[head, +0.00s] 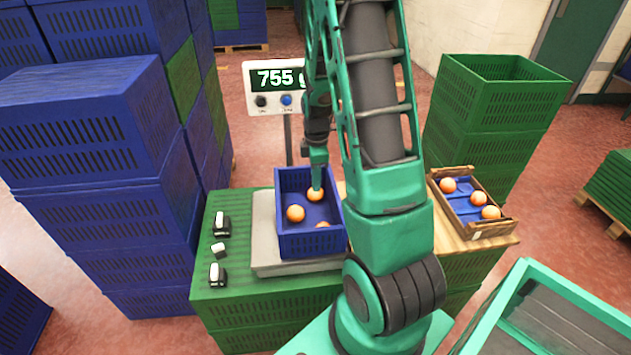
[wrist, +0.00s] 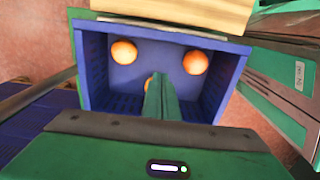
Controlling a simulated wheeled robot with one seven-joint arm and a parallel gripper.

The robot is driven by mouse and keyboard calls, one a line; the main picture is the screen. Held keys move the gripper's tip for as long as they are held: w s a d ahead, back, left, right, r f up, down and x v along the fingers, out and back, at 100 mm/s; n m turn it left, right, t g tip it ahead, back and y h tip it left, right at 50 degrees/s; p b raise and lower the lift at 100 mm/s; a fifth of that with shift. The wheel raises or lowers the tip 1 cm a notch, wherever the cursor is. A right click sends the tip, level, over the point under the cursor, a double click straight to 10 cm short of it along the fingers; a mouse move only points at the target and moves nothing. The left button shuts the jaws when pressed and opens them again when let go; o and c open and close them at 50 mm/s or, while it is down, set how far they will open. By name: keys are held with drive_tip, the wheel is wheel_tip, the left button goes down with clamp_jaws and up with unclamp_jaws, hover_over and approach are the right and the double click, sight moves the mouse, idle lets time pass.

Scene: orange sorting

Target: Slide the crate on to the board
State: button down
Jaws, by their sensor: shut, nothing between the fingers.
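The blue crate (head: 312,246) stands on the scale's grey plate (head: 263,232). Oranges lie inside it, one (head: 296,213) at the left and another by my fingertips. It also shows in the wrist view (wrist: 92,75), with three oranges, one partly hidden behind my fingers. The wooden board (head: 447,237) lies right of the scale, partly hidden by my arm; pale wood (wrist: 190,12) shows beyond the crate in the wrist view. My gripper (head: 317,184) is shut and empty, pointing down into the crate's opening. I cannot tell whether it touches a wall.
A wooden tray (head: 497,230) with three oranges sits on the board's right part. The scale display (head: 278,80) reads 755. Small black-and-white items (head: 217,274) lie left of the scale. Blue crate stacks (head: 90,220) stand left, green crates (head: 480,110) behind right.

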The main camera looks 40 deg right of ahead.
wheel_tip(320, 180, down, 6)
drive_tip(key=shift+f, duration=0.2)
drive_tip(key=shift+s+d+f, duration=0.15)
drive_tip(key=shift+s+d, duration=0.3)
drive_tip(key=shift+d, duration=0.15)
drive_tip(key=shift+s+d+f, duration=0.15)
drive_tip(key=shift+s+d, duration=0.25)
drive_tip(key=shift+d, duration=0.15)
drive_tip(key=shift+s+d, duration=0.3)
drive_tip(key=shift+d, duration=0.2)
